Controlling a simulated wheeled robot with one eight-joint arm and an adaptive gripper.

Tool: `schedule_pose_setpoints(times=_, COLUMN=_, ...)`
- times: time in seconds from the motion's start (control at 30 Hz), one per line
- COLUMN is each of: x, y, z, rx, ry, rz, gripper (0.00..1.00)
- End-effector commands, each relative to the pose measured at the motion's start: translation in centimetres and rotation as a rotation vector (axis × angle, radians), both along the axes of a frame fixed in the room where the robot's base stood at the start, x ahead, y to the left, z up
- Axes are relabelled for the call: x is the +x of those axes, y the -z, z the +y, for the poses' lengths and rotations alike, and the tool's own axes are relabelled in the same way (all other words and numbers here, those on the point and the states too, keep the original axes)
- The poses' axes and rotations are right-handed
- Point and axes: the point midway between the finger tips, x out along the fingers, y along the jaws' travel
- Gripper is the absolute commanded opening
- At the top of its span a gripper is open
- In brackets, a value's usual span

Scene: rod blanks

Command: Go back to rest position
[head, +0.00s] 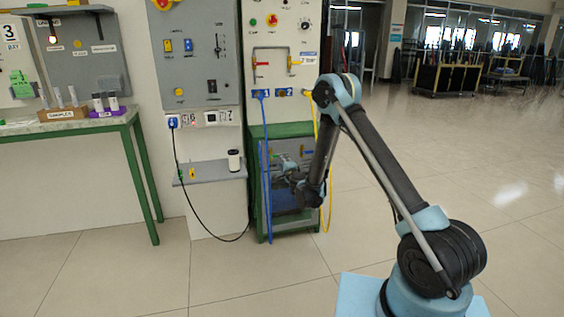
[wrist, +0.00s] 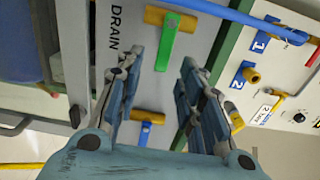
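My gripper (wrist: 160,62) is open, with its two fingers well apart in the wrist view. Nothing is held between them. Beyond and between the fingertips is a grey panel marked DRAIN, with a green valve handle (wrist: 166,45) on a brass fitting (wrist: 170,17). I cannot tell the exact distance from the fingertips to the handle. In the head view my arm reaches left from its blue base, and my gripper (head: 284,172) is in front of the low green-framed cabinet (head: 277,131). It hides part of the cabinet's front.
A blue hose (head: 266,170) and a yellow hose (head: 328,165) hang beside the cabinet. A green-legged workbench (head: 138,160) stands at left. Open tiled floor lies at right.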

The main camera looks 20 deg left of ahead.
Motion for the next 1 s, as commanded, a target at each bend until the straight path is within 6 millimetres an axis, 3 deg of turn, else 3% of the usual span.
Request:
schedule_pose_setpoints(times=0.43, x=-0.7, y=0.0, z=-0.4, rx=0.000, ry=0.000, rz=0.000, gripper=0.35)
schedule_pose_setpoints(times=0.57, x=-0.6, y=-1.1, z=-0.7, rx=-0.013, ry=-0.007, rz=-0.010, gripper=0.35)
schedule_pose_setpoints(times=1.0, x=-0.6, y=-12.3, z=-4.7, rx=-0.191, ry=-0.113, rz=-0.115, gripper=0.35)
